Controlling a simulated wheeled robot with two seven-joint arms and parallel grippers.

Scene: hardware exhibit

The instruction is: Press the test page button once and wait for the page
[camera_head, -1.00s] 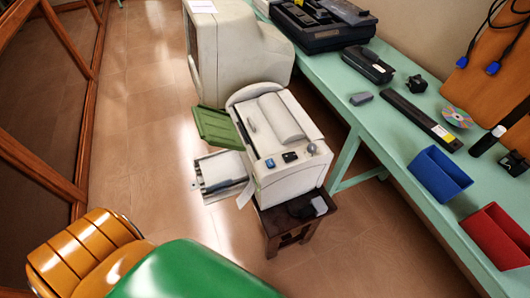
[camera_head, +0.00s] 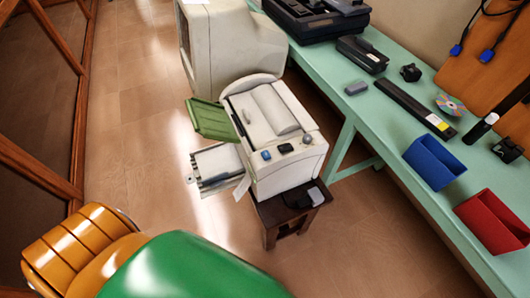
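A white printer (camera_head: 275,130) stands on a small dark wooden stool in the middle of the view. Its top front panel holds a blue button (camera_head: 266,155), a dark button or switch (camera_head: 285,148) and a round grey knob (camera_head: 307,139). I cannot read any label, so which one is the test page button is unclear. A green tray (camera_head: 212,119) and a lower grey output tray (camera_head: 216,166) stick out from its left side. A small pale strip hangs by the lower tray. Neither of my grippers is in view.
A mint-green bench (camera_head: 375,110) runs along the right with a blue bin (camera_head: 434,162), a red bin (camera_head: 494,221), a black bar and a disc. A large beige monitor (camera_head: 228,48) stands behind the printer. Open floor (camera_head: 130,150) lies to the left.

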